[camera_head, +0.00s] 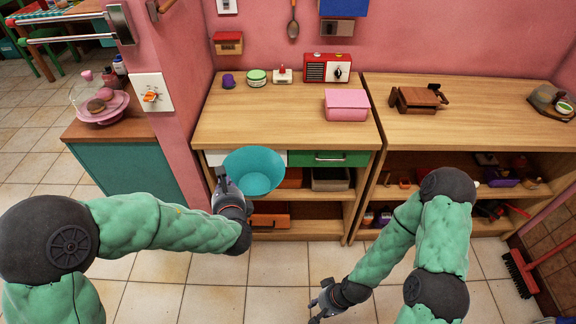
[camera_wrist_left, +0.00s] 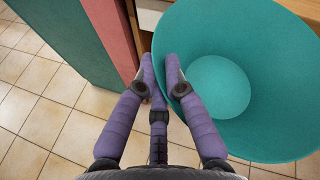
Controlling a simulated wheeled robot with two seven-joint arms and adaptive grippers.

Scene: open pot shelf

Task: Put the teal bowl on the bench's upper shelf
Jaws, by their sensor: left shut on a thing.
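The teal bowl (camera_head: 254,171) is held in the air in front of the wooden bench (camera_head: 285,110), at its left side, with its opening facing up. My left gripper (camera_head: 224,180) is shut on the bowl's left rim. In the left wrist view the fingers (camera_wrist_left: 160,78) pinch the rim of the bowl (camera_wrist_left: 270,125). The bench's upper shelf (camera_head: 335,190) is under the drawers; the bowl hides its left part. My right gripper (camera_head: 318,301) is low over the floor, open and empty, away from the bench.
A grey basket (camera_head: 330,179) stands on the upper shelf. An orange box (camera_head: 270,221) is on the shelf below. The bench top holds a pink box (camera_head: 346,105) and a red radio (camera_head: 327,68). A pink wall end (camera_head: 165,130) stands left of the bench.

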